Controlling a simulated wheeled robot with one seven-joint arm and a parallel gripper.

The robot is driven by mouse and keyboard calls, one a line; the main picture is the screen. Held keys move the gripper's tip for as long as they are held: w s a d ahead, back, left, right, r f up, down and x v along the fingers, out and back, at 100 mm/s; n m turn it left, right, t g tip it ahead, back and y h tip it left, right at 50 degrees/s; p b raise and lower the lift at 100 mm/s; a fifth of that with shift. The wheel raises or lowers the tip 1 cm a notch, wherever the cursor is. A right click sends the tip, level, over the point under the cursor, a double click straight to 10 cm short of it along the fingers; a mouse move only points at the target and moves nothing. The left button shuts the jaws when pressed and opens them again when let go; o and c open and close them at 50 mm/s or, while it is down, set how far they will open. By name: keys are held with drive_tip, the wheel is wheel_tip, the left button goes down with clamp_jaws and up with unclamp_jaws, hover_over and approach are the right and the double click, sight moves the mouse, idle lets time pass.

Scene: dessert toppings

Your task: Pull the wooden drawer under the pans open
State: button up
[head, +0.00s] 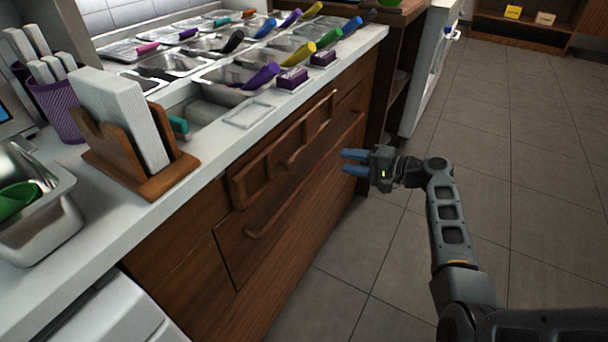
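The wooden drawer (236,259) is in the cabinet front under the counter that holds the pans, and it looks shut. Its long wooden handle (310,175) runs along its upper part. Above it is a framed wooden panel (283,152) with a small pull. My gripper (344,162) is in front of the cabinet, right of the middle of the handle. Its two blue fingers point left toward the cabinet with a gap between them. Nothing is between the fingers. They look apart from the handle, but the exact distance is hard to tell.
Metal pans (200,70) with coloured scoops fill the white countertop (190,185). A wooden holder (150,178) with white items stands at the near left. A white appliance (100,310) is below the counter's near end. Tiled floor (530,170) to the right is clear.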

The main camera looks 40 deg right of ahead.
sight(326, 156)
drive_tip(key=b+x, duration=0.1)
drive_tip(key=x, duration=0.7)
drive_tip(key=shift+f, duration=0.15)
clamp_jaws()
drive_tip(key=shift+s, duration=0.1)
idle(0.4)
